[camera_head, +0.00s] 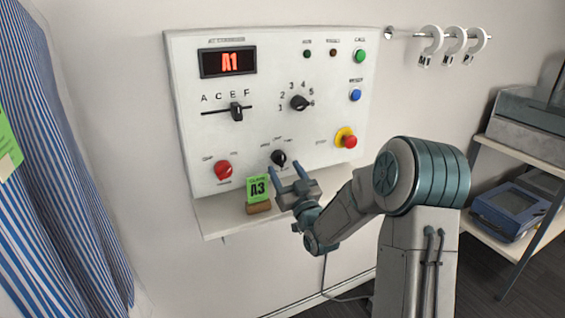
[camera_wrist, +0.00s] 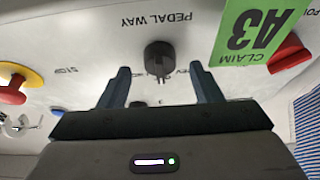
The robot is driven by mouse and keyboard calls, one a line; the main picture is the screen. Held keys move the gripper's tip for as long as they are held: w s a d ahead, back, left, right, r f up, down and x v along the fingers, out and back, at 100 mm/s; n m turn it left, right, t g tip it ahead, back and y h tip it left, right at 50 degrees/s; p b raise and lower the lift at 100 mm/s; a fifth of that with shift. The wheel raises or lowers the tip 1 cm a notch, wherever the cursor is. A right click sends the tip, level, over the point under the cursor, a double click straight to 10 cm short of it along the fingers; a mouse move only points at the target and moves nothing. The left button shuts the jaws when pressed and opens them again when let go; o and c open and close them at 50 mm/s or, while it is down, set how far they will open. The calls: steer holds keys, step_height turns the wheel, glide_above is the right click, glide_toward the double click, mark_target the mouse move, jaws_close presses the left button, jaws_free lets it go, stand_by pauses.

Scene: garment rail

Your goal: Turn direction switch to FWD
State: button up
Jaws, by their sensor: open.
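The direction switch is taken to be the black rotary knob (camera_head: 278,158) low on the white control panel, with small labels around it that are too blurred to read surely. In the wrist view the knob (camera_wrist: 159,58) is upside down, under the words PEDAL WAY. I cannot tell surely which way its pointer is set. My gripper (camera_head: 286,171) is in front of and just below the knob, fingers toward the panel. In the wrist view my gripper's fingers (camera_wrist: 160,75) are open, one on each side of the knob, with gaps; no contact shows.
A green A3 claim card (camera_head: 258,188) on a wooden block stands on the shelf (camera_head: 215,217), close left of my gripper. A red knob (camera_head: 223,170) and a red-yellow stop button (camera_head: 346,138) flank the switch. A slider (camera_head: 236,112) and numbered dial (camera_head: 299,103) sit above.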

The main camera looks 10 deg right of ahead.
mark_target(280, 159)
steer(key=shift+x, duration=1.3)
steer(key=c, duration=1)
